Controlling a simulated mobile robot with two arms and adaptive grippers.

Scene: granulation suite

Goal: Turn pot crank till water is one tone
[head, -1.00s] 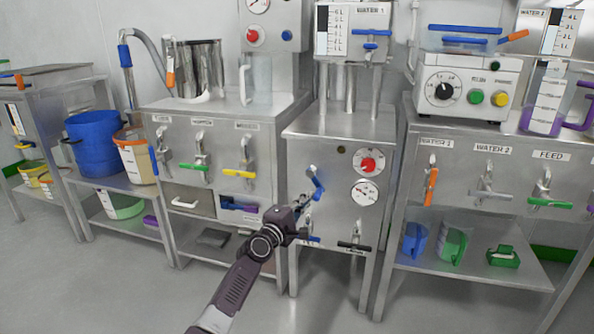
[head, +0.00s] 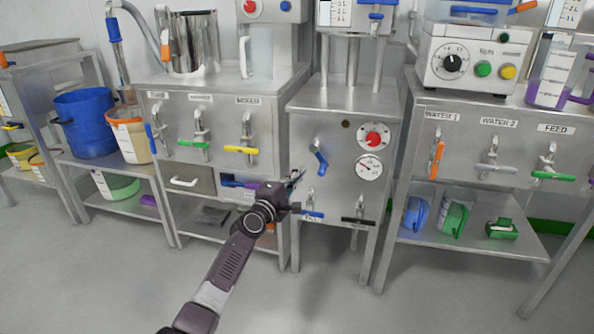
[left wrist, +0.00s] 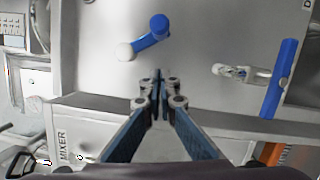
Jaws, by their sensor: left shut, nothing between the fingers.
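The blue crank (head: 319,158) is on the front panel of the middle steel cabinet (head: 335,115), left of a red knob and a dial. In the left wrist view the crank (left wrist: 153,36) shows a blue arm with a white round end. My left gripper (head: 297,181) is in front of the panel, below and left of the crank. Its fingers (left wrist: 158,78) are together and empty, apart from the crank in the picture. A blue-handled tap (left wrist: 279,80) is to their right. I cannot make out any water in the pot. My right gripper is not in view.
The red knob (head: 374,136) and round dial (head: 369,167) are right of the crank. A black-handled tap (head: 358,221) is low on the same panel. The yellow-handled tap (head: 241,150) is on the left cabinet. The floor (head: 330,290) in front is clear.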

